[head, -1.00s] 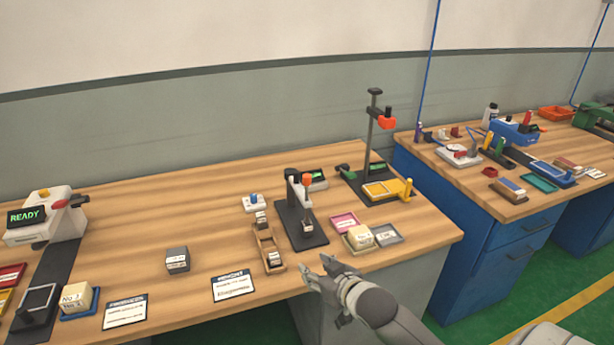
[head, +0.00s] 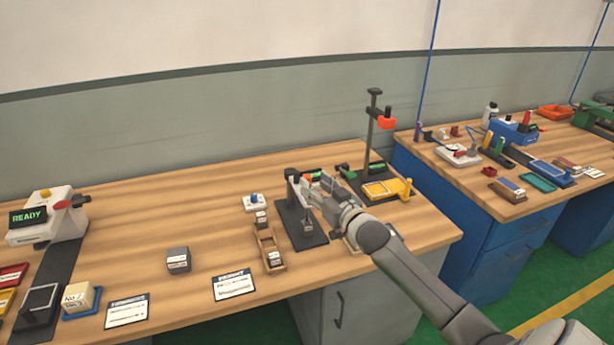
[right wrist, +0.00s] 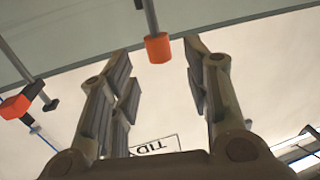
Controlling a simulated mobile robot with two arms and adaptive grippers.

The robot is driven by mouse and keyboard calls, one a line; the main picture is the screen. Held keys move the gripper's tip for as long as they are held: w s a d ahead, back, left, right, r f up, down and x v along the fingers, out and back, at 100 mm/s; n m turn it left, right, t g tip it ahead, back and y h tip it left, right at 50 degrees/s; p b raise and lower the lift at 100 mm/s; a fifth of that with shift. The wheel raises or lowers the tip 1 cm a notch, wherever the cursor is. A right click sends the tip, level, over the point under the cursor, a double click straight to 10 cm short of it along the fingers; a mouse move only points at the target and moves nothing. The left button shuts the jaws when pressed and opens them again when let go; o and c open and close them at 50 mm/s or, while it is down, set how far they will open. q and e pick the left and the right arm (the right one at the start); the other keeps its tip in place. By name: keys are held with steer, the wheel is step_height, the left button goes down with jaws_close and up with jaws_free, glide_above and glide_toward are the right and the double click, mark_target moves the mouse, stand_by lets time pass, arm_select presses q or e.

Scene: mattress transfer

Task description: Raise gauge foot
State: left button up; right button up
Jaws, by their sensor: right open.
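The gauge is a small stand with a black base (head: 312,240), a dark post and an orange knob (head: 307,178). A small pale block sits low at its front, and I cannot make out the foot clearly. My right gripper (head: 312,188) is open at the gauge's right side, near the knob, and hides part of the stand. In the right wrist view an orange cylinder (right wrist: 158,47) on a grey rod shows between the spread fingers (right wrist: 162,75), beyond the tips; no contact is visible. My left gripper is out of view.
A taller stand with an orange-red head (head: 387,121) and yellow tray (head: 385,189) stands right of the gauge. A wooden holder (head: 269,250) is close on its left. Small trays by my right wrist are mostly covered. The bench's middle left is fairly clear.

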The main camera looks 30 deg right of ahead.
mark_target(309, 180)
steer(key=shift+w+p, duration=0.3)
steer(key=shift+w, duration=2.3)
jaws_close()
